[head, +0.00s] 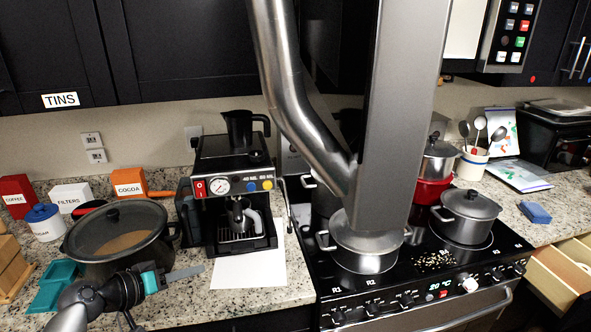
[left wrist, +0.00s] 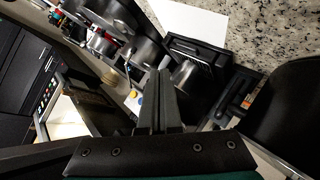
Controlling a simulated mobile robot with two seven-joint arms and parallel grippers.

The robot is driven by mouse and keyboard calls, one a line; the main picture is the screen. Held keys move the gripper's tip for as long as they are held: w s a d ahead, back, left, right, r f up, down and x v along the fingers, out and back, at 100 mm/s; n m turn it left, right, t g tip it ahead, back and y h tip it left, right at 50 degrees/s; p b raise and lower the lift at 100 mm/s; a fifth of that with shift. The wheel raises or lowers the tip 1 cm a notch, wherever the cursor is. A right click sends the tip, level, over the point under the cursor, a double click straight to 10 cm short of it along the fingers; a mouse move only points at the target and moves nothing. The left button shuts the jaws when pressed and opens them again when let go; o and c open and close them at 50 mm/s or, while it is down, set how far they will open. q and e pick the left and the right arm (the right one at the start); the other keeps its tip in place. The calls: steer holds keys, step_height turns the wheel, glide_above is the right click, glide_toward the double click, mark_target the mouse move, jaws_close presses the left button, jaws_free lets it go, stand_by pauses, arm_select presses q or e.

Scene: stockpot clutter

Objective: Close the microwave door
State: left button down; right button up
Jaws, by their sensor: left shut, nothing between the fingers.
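The microwave is above the stove, at the top right of the head view. Its grey control panel (head: 512,35) has coloured buttons, and a pale interior shows beside it. Its door (head: 402,100) appears to stand open, swung out toward me as a tall grey slab with a curved metal handle (head: 292,75) on its left face. The slab covers part of the stove. My left gripper (head: 201,268) is low at the left, in front of the large pot, shut and empty, far from the door. Its closed fingers show in the left wrist view (left wrist: 161,75). My right gripper is not in view.
A lidded black pot (head: 118,238) and a coffee machine (head: 233,195) stand on the left counter near my left gripper. Several pots, including a steel one (head: 365,250), stand on the stove. A drawer (head: 560,270) is open at right. White paper (head: 250,269) lies on the counter.

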arm_select(q)
steer(key=s+d+r+m+h, duration=0.1)
steer(key=d+r+m+h, duration=0.1)
steer(key=r, duration=0.6)
steer(key=s+d+r+m+g+h, duration=0.1)
steer(key=s+r+m+h, duration=0.15)
steer(key=r, duration=0.55)
steer(key=s+d+r+m+h, duration=0.1)
steer(key=d+r+m+h, duration=0.15)
steer(key=r, duration=0.55)
steer(key=s+d+r+m+g+h+b, duration=0.1)
steer(key=s+d+r+m+g+h, duration=0.25)
steer(key=s+r+m+g, duration=0.75)
steer(key=s+d+t+p, duration=0.3)
steer(key=d+p, duration=0.2)
steer(key=d, duration=0.9)
steer(key=shift+d+r+p, duration=0.15)
steer(key=shift+r+p, duration=0.25)
steer(key=shift+r, duration=0.05)
